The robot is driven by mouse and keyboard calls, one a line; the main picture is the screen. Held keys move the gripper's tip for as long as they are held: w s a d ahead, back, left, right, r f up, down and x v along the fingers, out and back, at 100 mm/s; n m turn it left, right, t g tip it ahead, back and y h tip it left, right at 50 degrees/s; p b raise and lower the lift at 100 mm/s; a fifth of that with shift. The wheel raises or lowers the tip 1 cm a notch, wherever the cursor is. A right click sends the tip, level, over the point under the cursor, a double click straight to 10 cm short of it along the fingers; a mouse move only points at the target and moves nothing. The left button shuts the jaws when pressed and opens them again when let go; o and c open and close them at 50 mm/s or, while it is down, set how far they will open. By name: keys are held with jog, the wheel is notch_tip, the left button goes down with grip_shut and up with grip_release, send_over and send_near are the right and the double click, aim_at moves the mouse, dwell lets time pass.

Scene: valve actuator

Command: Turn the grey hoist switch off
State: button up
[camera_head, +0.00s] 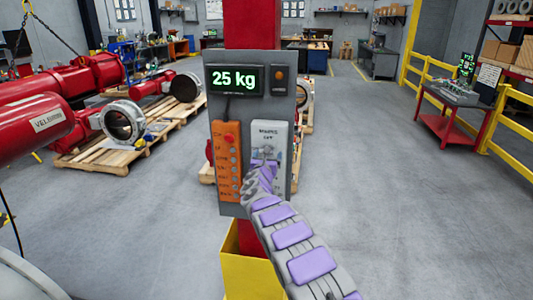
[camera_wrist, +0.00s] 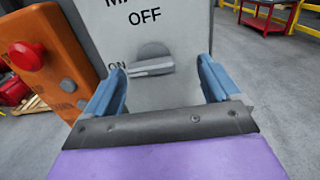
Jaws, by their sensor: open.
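The grey hoist switch box (camera_head: 269,134) is mounted on the right side of a grey panel in the head view. In the wrist view, its face (camera_wrist: 180,28) carries "OFF" at the top and "ON" at the left. Its grey knob (camera_wrist: 151,59) lies roughly level, pointing left at "ON". My gripper (camera_wrist: 162,78) is open, its two blue fingers spread to either side of the knob and apart from it. In the head view my gripper (camera_head: 264,166) covers the lower part of the switch box, hiding the knob.
An orange control box (camera_head: 227,150) with a red button (camera_wrist: 27,55) sits close on the left. A display (camera_head: 235,79) above reads "25 kg". The panel (camera_head: 246,196) stands on a red post with a yellow base (camera_head: 247,276). Open floor lies to the right.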

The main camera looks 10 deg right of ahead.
jog(key=shift+a+p+x, duration=0.15)
jog(key=shift+p+x, duration=0.2)
jog(key=shift+x, duration=0.4)
jog(key=shift+a+p+x, duration=0.15)
jog(key=shift+p+x, duration=0.15)
jog(key=shift+x, duration=0.4)
jog(key=shift+w, duration=0.1)
jog(key=shift+c, duration=1.4)
jog(key=shift+a, duration=0.6)
jog(key=c, duration=0.5)
jog(key=shift+d, duration=0.1)
jog(key=shift+c, duration=1.2)
jog(key=shift+d+r, duration=0.1)
jog(key=shift+d, duration=0.05)
jog(key=shift+c, duration=0.2)
